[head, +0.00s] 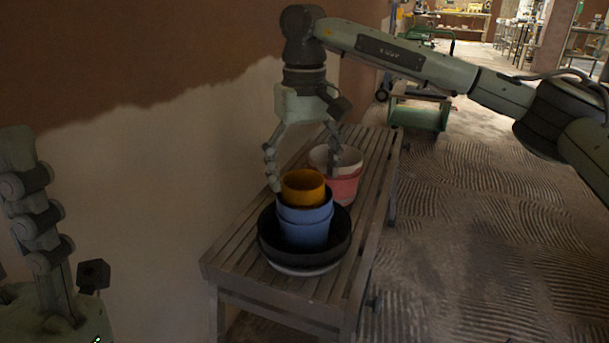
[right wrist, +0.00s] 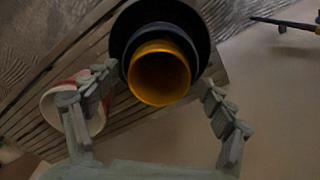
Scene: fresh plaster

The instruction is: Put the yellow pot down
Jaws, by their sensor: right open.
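The yellow pot (head: 303,187) sits upright in the top of a stack of blue pots (head: 304,228). The stack stands in a dark bowl (head: 268,246) on the slatted bench. My right gripper (head: 305,180) is open above the bench, its fingers apart on either side of the yellow pot. In the right wrist view the yellow pot (right wrist: 160,75) shows its open mouth, just beyond and between the spread fingers (right wrist: 157,112). I cannot tell whether a finger touches it. Part of my left gripper (head: 60,260) shows at the left edge; its jaw state is unclear.
A pink and white pot (head: 342,188) stands on the bench right behind the stack, close to a right finger. The slatted bench (head: 376,150) has free slats at its far end and front left corner. The plastered wall (head: 170,180) runs close along its left side. A green cart (head: 418,115) stands behind.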

